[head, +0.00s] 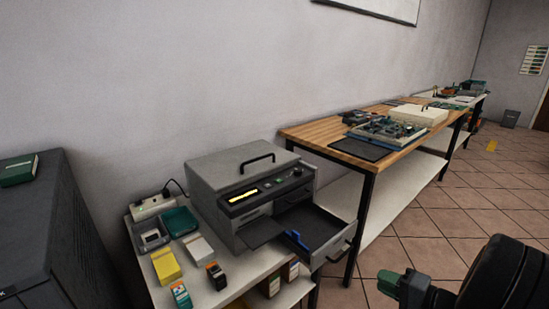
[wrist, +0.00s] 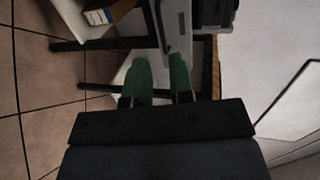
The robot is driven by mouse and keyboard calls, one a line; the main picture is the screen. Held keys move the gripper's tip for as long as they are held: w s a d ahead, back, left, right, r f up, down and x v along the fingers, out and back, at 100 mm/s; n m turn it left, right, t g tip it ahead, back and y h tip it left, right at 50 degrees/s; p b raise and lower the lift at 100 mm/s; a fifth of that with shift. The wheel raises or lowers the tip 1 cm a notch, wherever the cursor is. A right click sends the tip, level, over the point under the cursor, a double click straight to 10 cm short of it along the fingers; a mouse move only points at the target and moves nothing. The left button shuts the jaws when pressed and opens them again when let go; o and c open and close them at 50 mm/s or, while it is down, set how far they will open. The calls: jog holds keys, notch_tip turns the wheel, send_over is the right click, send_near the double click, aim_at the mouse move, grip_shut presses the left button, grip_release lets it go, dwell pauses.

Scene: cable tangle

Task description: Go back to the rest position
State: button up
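My gripper (head: 392,284) shows at the lower right of the head view, out over the tiled floor and to the right of the grey machine (head: 240,180). Its green fingers fill the middle of the wrist view (wrist: 160,66). They stand apart with a gap between them, and I see nothing held in it. The machine's drawer (head: 318,228) is pulled out, and a blue object (head: 297,240) lies in it. My gripper is apart from the drawer.
The machine stands on a white table (head: 215,278) with a yellow box (head: 166,266), small cartridges and a green tray (head: 180,221). A wooden workbench (head: 325,132) with electronics runs along the wall. A dark cabinet (head: 50,230) stands at left. Tiled floor (head: 480,205) at right is clear.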

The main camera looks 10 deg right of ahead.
jog(key=s+a+r+n+g+p, duration=0.1)
jog(key=a+r+n+g+p, duration=0.3)
jog(key=a+r+g+p, duration=0.45)
jog(key=s+a+r+n+h+p, duration=0.1)
jog(key=a+r+n+h+p, duration=0.1)
jog(key=r+p, duration=0.4)
jog(key=s+a+r+n+h+p, duration=0.2)
jog(key=r+p, duration=0.4)
jog(key=r, duration=0.5)
jog(key=s+a+r+n+h+p, duration=0.1)
jog(key=a+r+n+h+p, duration=0.2)
jog(key=r+p, duration=0.4)
jog(key=shift+s+a+r+h, duration=0.35)
jog(key=shift+a+r+h, duration=0.4)
jog(key=shift+h, duration=0.35)
jog(key=shift+a+f, duration=0.1)
